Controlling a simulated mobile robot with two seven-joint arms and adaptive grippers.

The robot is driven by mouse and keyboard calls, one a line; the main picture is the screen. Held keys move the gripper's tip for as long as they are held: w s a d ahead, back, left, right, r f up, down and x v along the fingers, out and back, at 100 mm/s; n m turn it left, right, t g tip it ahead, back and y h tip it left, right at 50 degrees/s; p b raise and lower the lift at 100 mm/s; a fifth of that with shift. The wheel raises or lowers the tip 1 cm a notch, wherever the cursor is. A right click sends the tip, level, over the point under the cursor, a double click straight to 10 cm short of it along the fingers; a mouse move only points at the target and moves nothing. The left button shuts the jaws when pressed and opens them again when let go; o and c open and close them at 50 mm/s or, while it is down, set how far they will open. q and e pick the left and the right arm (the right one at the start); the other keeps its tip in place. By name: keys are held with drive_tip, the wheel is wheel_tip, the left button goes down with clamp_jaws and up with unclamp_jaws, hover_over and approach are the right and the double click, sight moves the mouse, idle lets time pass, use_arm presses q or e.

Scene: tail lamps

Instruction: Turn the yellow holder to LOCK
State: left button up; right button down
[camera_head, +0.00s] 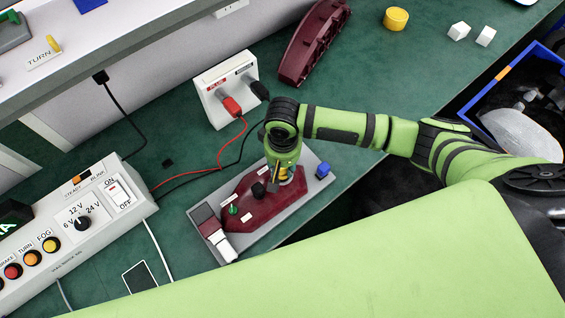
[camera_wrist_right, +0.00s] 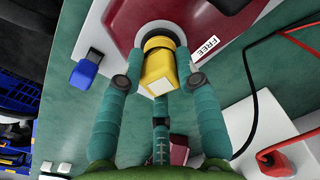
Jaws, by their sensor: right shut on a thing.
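The yellow holder (camera_wrist_right: 157,68) sits in a round socket on the dark red lamp board in the right wrist view. A pale patch shows on its face. My right gripper (camera_wrist_right: 159,58) has its teal fingers on both sides of the holder and is shut on it. A white FREE label (camera_wrist_right: 210,47) lies to the right of the socket; no LOCK label can be seen. In the head view, my right gripper (camera_head: 282,178) reaches down onto the dark red lamp board (camera_head: 259,206) and mostly hides the holder. My left gripper is not in view.
A grey base plate (camera_head: 312,160) carries the board, with a blue knob (camera_head: 322,171) at its right end. A white box (camera_head: 226,85) with red and black plugs stands behind, its leads running left. A switch panel (camera_head: 85,225) is at left.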

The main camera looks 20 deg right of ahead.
drive_tip(key=c, duration=0.8)
unclamp_jaws()
wheel_tip(320, 180, up, 12)
